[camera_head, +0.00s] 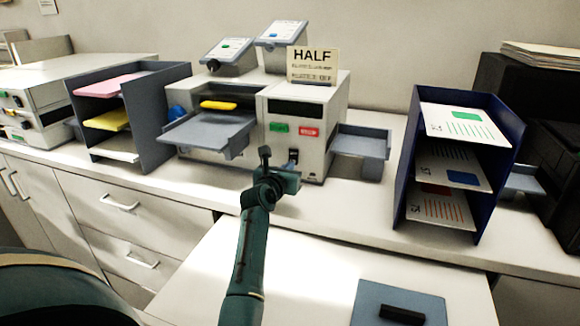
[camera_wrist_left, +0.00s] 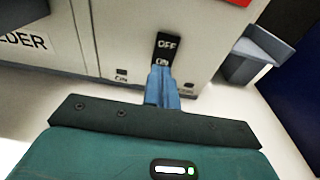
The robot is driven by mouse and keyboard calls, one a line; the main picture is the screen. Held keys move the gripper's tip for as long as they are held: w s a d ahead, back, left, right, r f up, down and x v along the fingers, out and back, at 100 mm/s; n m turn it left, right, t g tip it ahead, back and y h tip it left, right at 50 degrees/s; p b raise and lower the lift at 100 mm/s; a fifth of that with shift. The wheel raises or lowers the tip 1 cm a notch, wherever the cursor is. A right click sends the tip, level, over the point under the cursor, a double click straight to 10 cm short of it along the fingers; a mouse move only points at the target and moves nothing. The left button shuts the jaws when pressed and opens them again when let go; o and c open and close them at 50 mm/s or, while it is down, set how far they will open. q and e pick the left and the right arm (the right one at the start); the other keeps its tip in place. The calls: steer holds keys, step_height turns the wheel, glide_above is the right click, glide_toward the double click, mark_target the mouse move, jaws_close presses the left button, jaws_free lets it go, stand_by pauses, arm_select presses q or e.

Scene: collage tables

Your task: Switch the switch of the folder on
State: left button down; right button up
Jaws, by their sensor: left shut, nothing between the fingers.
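The folder (camera_head: 310,160) is the white machine in the middle of the back counter. Its black rocker switch (camera_head: 293,155) is low on the front. In the left wrist view the switch (camera_wrist_left: 167,43) has OFF at its upper end and ON at its lower end. My left gripper (camera_head: 290,167) is shut and empty, right in front of the switch. In the left wrist view its blue fingertips (camera_wrist_left: 160,72) overlap the lower, ON end; I cannot tell whether they touch it. The fingers hide the switch's bottom edge. My right gripper is not in view.
A green button (camera_head: 279,128) and a red button (camera_head: 308,131) sit above the switch. Grey trays stick out left (camera_head: 205,133) and right (camera_head: 362,145) of the machine. A blue paper rack (camera_head: 403,165) stands at right. A grey board (camera_head: 370,300) lies on the front table.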

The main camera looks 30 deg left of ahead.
arm_select(q)
steer(key=shift+w, duration=0.4)
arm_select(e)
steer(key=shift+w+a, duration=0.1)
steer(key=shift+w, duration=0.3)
arm_select(q)
steer(key=shift+s, duration=0.1)
